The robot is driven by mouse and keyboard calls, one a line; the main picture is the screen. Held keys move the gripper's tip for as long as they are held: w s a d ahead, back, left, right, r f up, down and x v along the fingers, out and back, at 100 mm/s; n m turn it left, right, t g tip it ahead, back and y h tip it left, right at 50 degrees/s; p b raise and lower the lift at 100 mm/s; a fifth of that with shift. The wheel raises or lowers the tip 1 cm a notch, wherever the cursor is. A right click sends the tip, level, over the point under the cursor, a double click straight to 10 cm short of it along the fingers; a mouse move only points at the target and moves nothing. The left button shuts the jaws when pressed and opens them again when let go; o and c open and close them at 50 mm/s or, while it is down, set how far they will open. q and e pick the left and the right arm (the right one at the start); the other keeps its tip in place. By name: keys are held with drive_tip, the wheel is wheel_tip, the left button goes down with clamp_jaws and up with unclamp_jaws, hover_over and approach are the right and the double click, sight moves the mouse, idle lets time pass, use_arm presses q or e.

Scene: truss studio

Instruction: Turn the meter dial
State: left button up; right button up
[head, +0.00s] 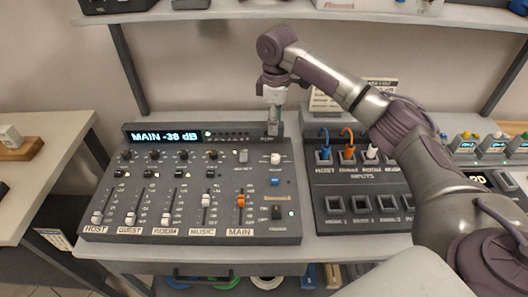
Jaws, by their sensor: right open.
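The grey mixing console (112,205) lies on the bench and has several knobs and sliders. Its lit display (166,135) shows MAIN and a negative dB value. A pale knob (276,158) sits at the console's upper right, and a dark knob (277,212) sits at its lower right. I cannot read which one is the meter dial. My right gripper (274,128) points down over the console's back right edge, above and behind the pale knob. It is open, and nothing shows in it; its fingertips are small and partly unclear. My left gripper is not in view.
An inputs panel (328,222) with blue, orange and white plugs stands right of the console, under my right arm. A shelf (200,16) runs overhead at the back. A side table (60,150) stands at the left. Little bench is bare in front of the console.

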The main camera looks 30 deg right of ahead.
drive_tip(key=p, duration=0.1)
hover_over(275, 156)
wheel_tip(275, 156, down, 6)
drive_tip(key=shift+s+f, duration=0.1)
drive_tip(key=shift+s, duration=0.05)
wheel_tip(275, 156, down, 6)
drive_tip(key=shift+r+p, duration=0.25)
drive_tip(key=shift+p, duration=0.1)
drive_tip(key=shift+f, duration=0.65)
drive_tip(key=shift+c, duration=0.9)
clamp_jaws()
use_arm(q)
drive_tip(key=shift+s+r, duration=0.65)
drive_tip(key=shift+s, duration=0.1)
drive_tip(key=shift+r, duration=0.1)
